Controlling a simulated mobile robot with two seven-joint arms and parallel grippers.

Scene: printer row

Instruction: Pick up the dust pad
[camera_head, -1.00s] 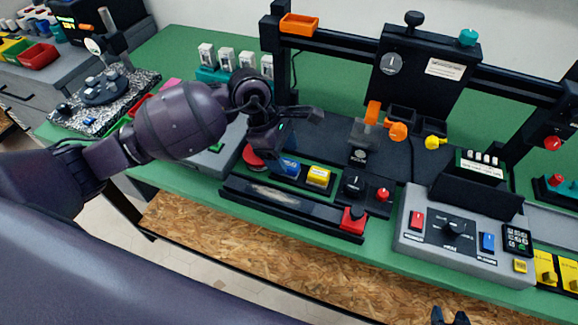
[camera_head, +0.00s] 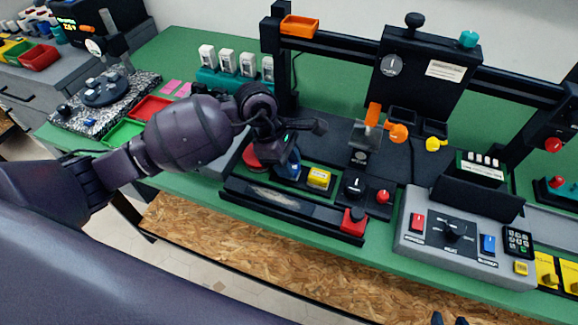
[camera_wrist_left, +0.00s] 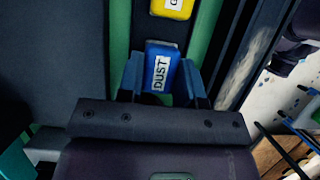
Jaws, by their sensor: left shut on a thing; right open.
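The dust pad (camera_head: 294,171) is a small blue block beside a yellow block in the black holder on the bench. In the left wrist view the dust pad (camera_wrist_left: 161,68) shows a white label reading DUST. My left gripper (camera_head: 288,166) is over it, and the left wrist view shows the fingers (camera_wrist_left: 161,82) shut on its two sides. In the head view the gripper hides part of the pad. I cannot tell whether its underside touches the holder.
The yellow block (camera_head: 319,178) stands just right of the dust pad. Right of it are a black knob (camera_head: 354,185) and red buttons. A dark gantry frame (camera_head: 340,45) rises behind. A grey control box (camera_head: 468,240) stands at the right. Red and green trays (camera_head: 124,133) lie left.

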